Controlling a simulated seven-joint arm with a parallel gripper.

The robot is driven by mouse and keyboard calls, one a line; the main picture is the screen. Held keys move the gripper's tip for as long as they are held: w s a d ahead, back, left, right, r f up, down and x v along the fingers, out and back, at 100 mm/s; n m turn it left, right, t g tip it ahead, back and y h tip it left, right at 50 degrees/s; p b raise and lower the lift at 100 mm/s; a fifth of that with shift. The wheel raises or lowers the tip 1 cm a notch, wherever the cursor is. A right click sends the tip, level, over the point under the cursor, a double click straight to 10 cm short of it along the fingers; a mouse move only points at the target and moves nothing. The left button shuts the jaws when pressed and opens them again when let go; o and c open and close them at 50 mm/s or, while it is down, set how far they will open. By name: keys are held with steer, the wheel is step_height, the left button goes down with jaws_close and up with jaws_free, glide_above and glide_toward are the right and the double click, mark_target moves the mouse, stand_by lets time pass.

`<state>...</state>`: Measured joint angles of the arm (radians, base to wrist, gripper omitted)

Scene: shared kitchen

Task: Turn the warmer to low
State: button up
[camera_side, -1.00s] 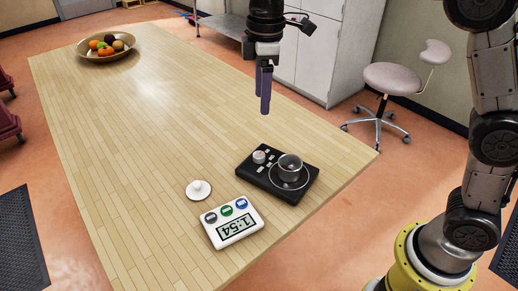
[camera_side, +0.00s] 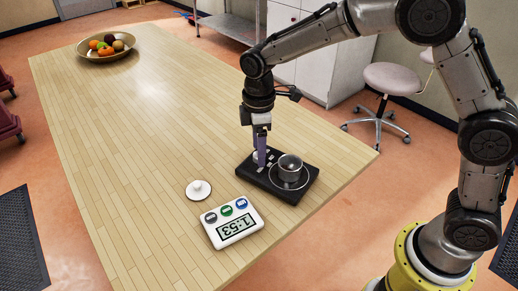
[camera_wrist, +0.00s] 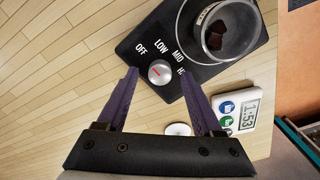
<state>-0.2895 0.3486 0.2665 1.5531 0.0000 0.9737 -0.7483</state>
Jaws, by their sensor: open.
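The warmer (camera_side: 299,196) is a black box on the table, with OFF, LOW, MID and a partly hidden HI label in the wrist view (camera_wrist: 135,48). Its round grey knob (camera_wrist: 160,72) has a red mark; I cannot tell for sure which label the mark points to. A clear pot (camera_side: 290,165) stands on the warmer's round plate, with dark brown chunks (camera_wrist: 214,40) inside. My gripper (camera_side: 261,163) is down over the knob, pointing downward. In the wrist view my gripper (camera_wrist: 158,74) is open, one finger on each side of the knob; contact is unclear.
A white lid (camera_side: 199,190) with a small knob lies left of the warmer. A white timer (camera_side: 233,222) reading 1:53 lies in front of it. A fruit bowl (camera_side: 105,57) stands at the table's far end. The wooden table (camera_side: 150,130) between is clear.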

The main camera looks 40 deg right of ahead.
steer(key=shift+f, duration=0.4)
jaws_close()
steer(key=shift+m, duration=0.3)
steer(key=m, duration=0.4)
steer(key=shift+r, duration=0.1)
steer(key=m, duration=0.4)
stand_by(0.6)
